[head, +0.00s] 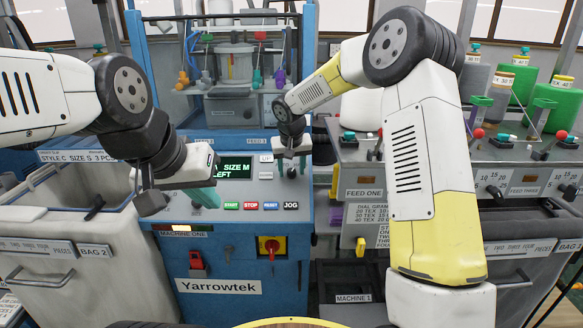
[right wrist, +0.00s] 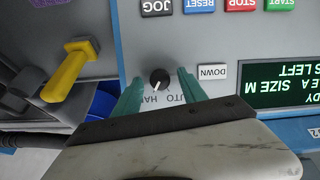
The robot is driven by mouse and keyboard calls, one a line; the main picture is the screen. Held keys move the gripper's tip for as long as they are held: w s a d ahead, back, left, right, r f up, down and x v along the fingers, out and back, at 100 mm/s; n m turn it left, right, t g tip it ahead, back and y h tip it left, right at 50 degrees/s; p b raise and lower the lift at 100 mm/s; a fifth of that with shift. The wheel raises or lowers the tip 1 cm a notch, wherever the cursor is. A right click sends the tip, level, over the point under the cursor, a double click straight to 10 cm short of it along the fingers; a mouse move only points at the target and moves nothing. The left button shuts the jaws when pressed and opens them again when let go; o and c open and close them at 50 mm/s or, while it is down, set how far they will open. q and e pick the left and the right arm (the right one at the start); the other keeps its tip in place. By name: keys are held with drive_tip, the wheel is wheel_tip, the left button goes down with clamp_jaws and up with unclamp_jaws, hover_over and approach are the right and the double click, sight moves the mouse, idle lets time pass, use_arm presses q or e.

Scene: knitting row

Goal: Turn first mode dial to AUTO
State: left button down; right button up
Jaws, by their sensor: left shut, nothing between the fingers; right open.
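The first mode dial (right wrist: 159,80) is a small round black knob with a white pointer mark, on the light panel of machine one. In the right wrist view it sits between the teal fingers of my right gripper (right wrist: 160,92), which is open around it with gaps on both sides. That view is upside down; the AUTO and HAND lettering (right wrist: 162,99) is partly hidden, and I cannot tell which word the pointer meets. In the head view my right gripper (head: 292,165) points down at the panel. My left gripper (head: 207,192) is shut and empty at the panel's left.
The panel has a display (head: 235,170), a row of START, STOP, RESET and JOG buttons (head: 250,206) and a DOWN button (right wrist: 212,71). A grey bin (head: 85,245) stands left; the Feed One unit (head: 363,182) is right.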

drive_tip(key=shift+c, duration=0.3)
clamp_jaws()
drive_tip(key=shift+a+n, duration=0.1)
drive_tip(key=shift+n, duration=0.2)
drive_tip(key=n, duration=0.2)
drive_tip(key=n+h, duration=0.1)
drive_tip(key=n, duration=0.1)
drive_tip(key=shift+a+h, duration=0.15)
drive_tip(key=shift+h, duration=0.15)
drive_tip(key=n+t+h, duration=0.1)
drive_tip(key=n, duration=0.5)
drive_tip(key=shift+s, duration=0.1)
drive_tip(key=shift+n, duration=0.3)
drive_tip(key=shift+o, duration=0.3)
unclamp_jaws()
